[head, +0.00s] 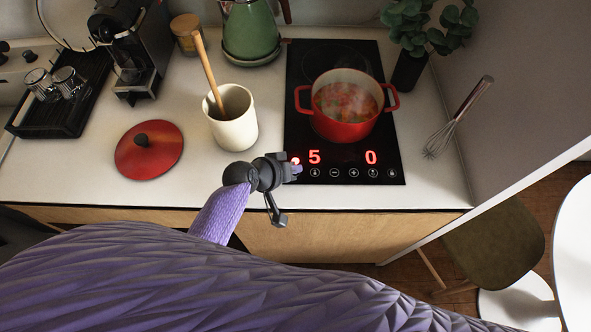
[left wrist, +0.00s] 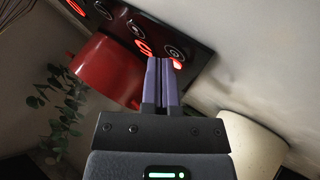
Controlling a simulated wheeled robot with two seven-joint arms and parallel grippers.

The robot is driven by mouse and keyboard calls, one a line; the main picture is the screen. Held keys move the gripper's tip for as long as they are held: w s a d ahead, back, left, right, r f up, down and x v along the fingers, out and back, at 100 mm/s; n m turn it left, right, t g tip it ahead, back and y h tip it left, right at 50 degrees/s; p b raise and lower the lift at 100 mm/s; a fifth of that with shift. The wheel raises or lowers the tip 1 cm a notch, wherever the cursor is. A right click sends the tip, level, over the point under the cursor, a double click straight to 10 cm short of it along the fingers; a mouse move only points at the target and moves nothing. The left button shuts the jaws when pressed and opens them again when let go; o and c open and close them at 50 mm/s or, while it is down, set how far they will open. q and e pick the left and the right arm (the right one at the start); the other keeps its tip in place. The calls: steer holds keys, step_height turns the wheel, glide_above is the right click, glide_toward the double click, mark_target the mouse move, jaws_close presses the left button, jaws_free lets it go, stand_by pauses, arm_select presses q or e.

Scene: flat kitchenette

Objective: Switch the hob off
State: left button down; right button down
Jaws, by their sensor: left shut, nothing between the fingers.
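The black hob (head: 300,110) is set in the white counter, with a red-lit "5" and "0" and a row of touch symbols along its front edge. A red dot glows left of the "5". A red pot (head: 345,128) of steaming soup stands on the hob; it also shows in the left wrist view (left wrist: 105,70). My left gripper (head: 296,169) is at the hob's front left corner, by the red dot and the leftmost symbols. Its purple fingers (left wrist: 163,66) are shut and empty, over the hob's control strip (left wrist: 178,40). I cannot tell whether they touch the glass. My right gripper is not in view.
A cream crock (head: 233,130) with a wooden spoon stands left of the hob. A red lid (head: 148,152) lies further left. A green kettle (head: 250,28) and a potted plant (head: 410,70) stand behind. A whisk (head: 450,130) lies right.

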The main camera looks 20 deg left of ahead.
arm_select(q)
steer(key=shift+f, duration=0.25)
stand_by(0.3)
steer(key=shift+r+p, duration=0.65)
steer(key=shift+r, duration=0.2)
steer(key=shift+f, duration=0.1)
step_height(320, 180, up, 6)
steer(key=p, duration=0.6)
